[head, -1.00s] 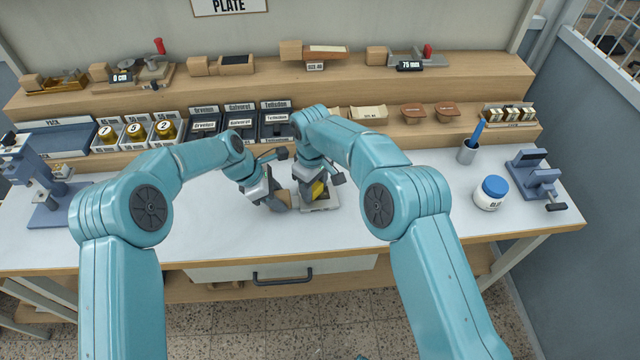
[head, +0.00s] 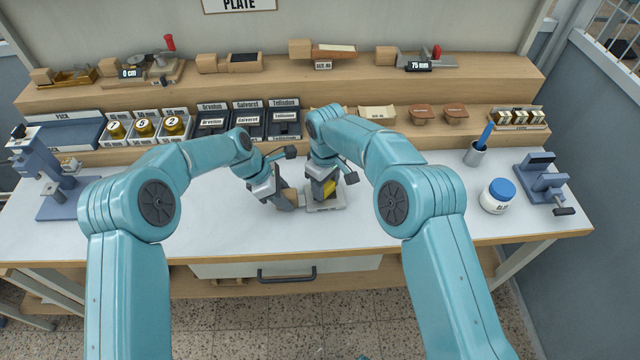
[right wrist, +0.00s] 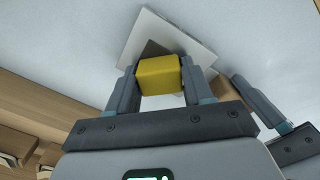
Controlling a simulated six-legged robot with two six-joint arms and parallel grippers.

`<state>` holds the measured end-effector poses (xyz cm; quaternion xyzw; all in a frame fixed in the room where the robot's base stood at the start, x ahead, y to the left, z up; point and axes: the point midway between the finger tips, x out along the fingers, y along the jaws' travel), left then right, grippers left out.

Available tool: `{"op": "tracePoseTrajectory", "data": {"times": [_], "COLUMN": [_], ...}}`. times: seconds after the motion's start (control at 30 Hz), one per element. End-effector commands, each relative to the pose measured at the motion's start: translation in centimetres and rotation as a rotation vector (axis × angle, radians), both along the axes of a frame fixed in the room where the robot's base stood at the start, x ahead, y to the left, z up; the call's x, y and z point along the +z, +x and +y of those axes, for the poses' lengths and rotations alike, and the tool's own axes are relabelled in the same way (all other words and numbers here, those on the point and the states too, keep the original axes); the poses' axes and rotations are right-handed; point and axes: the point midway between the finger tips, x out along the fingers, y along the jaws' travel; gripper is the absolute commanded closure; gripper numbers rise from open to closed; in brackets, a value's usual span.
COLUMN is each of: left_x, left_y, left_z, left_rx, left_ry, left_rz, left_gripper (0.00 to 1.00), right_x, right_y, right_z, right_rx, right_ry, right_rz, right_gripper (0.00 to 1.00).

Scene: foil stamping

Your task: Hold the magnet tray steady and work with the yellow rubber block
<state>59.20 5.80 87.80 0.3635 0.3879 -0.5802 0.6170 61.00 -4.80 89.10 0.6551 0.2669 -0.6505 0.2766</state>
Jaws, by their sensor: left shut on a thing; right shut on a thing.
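The magnet tray (head: 337,204) is a light grey flat plate on the white bench top. In the right wrist view the tray (right wrist: 148,27) shows a darker grey patch beside the block. My right gripper (head: 326,194) is shut on the yellow rubber block (head: 330,187), seen between both fingers in the right wrist view (right wrist: 158,76). The block is over the tray; I cannot tell if they touch. My left gripper (head: 292,203) is shut at the tray's left side, on a tan wooden part (head: 289,194) that appears to belong to it. Its fingers hide the exact grip.
Labelled dark bins (head: 247,123) and brass pots (head: 143,128) stand behind. A blue-lidded jar (head: 498,195), a cup (head: 475,154) and a blue-grey clamp device (head: 543,181) are at right. A blue-grey press (head: 55,185) is at left. The front bench is clear.

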Motion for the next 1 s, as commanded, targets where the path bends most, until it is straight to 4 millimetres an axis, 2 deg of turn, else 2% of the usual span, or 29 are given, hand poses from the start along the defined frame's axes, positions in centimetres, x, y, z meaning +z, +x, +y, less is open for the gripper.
{"op": "tracePoseTrajectory", "data": {"times": [0.27,0.57,1.0], "left_x": [-0.1,0.0,-0.1], "left_y": [0.1,0.2,0.1], "left_z": [0.3,0.4,0.3], "left_rx": [0.006,0.008,0.007], "left_ry": [0.001,0.001,0.001], "left_rz": [-0.001,-0.004,-0.002], "left_gripper": [0.9,0.9,0.9], "right_x": [-0.4,-0.4,4.3], "right_y": [0.1,0.1,0.2], "right_z": [-2.7,-3.0,-2.8], "right_rx": [-0.001,0.0,0.0], "right_ry": [-0.004,-0.006,-0.003], "right_rz": [0.005,0.007,0.001], "right_gripper": [0.74,0.74,0.74]}}
